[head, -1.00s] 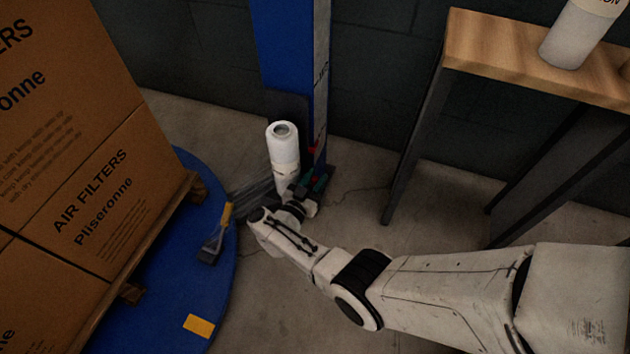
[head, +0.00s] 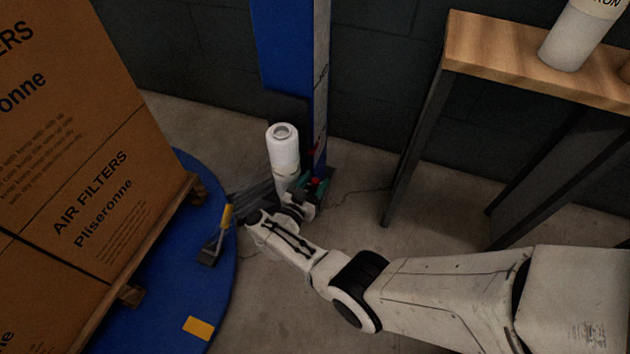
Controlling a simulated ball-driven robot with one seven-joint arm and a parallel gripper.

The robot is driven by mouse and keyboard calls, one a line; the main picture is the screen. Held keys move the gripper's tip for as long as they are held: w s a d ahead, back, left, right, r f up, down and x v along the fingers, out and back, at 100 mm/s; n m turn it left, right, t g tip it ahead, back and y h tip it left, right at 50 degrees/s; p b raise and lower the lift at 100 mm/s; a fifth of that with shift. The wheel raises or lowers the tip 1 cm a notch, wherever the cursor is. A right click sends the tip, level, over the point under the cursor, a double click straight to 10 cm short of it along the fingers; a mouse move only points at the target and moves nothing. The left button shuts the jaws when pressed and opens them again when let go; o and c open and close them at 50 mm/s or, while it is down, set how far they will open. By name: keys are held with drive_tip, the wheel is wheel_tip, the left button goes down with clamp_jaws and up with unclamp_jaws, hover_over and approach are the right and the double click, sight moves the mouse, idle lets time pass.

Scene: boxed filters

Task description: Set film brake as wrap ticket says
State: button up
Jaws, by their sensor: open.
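A white film roll (head: 283,150) stands upright on the wrapper at the foot of the blue mast (head: 284,45). Clear film (head: 250,199) stretches from it toward the pallet on the left. Small red and teal parts (head: 318,185) sit low on the mast, just right of the roll; I cannot tell which is the brake or its setting. My gripper (head: 304,202) is open, low beside the roll's bottom and these parts; its fingertips are small and partly hidden, and contact is unclear. Lettering runs up the mast's edge, too small to read. I cannot make out a wrap ticket.
Cartons marked air filters (head: 95,190) stand on a wooden pallet (head: 130,294) on a blue turntable (head: 180,318). A wooden-topped bench (head: 490,60) with a white cylinder (head: 580,35) stands right. Floor between is clear.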

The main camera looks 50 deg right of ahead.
drive_tip(key=s+a+p, duration=0.1)
drive_tip(key=s+a, duration=0.1)
drive_tip(key=a, duration=0.8)
drive_tip(key=shift+a, duration=0.1)
idle(0.3)
